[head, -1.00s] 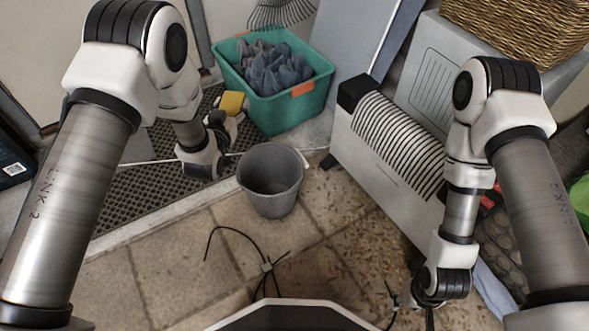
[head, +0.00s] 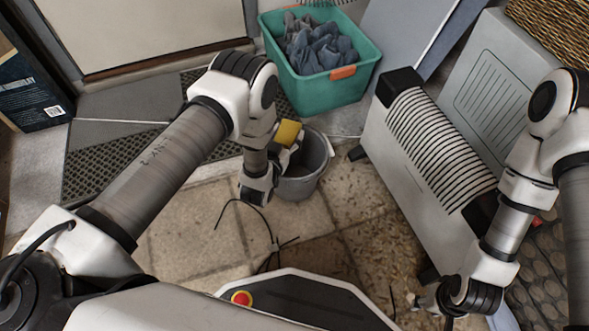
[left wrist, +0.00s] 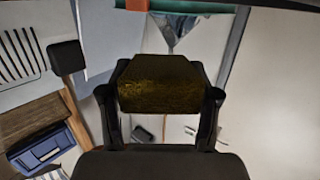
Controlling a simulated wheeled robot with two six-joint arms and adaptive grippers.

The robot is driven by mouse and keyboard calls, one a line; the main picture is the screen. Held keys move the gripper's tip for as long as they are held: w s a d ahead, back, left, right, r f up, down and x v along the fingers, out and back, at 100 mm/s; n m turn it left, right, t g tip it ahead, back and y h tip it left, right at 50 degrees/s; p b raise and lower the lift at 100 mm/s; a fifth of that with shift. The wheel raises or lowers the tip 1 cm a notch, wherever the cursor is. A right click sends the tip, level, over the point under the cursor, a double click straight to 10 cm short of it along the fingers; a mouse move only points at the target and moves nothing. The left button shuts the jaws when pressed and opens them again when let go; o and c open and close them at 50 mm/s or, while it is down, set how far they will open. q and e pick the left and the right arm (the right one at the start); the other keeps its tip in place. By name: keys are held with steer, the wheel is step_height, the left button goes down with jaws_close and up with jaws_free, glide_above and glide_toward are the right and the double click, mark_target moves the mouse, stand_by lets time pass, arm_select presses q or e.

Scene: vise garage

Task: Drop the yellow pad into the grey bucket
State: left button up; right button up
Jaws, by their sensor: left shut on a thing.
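The yellow pad (head: 288,132) is held between the fingers of my left gripper (head: 286,142), which is shut on it. In the left wrist view the pad (left wrist: 160,84) sits between the two dark fingers of the left gripper (left wrist: 160,105). The grey bucket (head: 318,165) stands on the tiled floor, partly hidden behind my left wrist and gripper. In the head view the pad overlaps the bucket's upper left rim; its height above the rim is hard to tell. My right gripper (head: 424,299) is low at the bottom right, too small to tell whether open or shut.
A teal bin (head: 325,92) with grey-blue cloths (head: 318,48) stands behind the bucket. A white heater (head: 400,150) with a striped grille is to the right. A black cable (head: 268,232) is in front of the bucket. Tiled floor (head: 190,225) is clear to the left.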

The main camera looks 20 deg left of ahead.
arm_select(q)
steer(key=shift+f, duration=0.2)
steer(key=o, duration=1)
steer(key=s, duration=0.4)
steer(key=s+r, duration=0.1)
steer(key=s, duration=0.3)
steer(key=s+a, duration=0.1)
steer(key=s, duration=0.3)
steer(key=shift+r, duration=0.4)
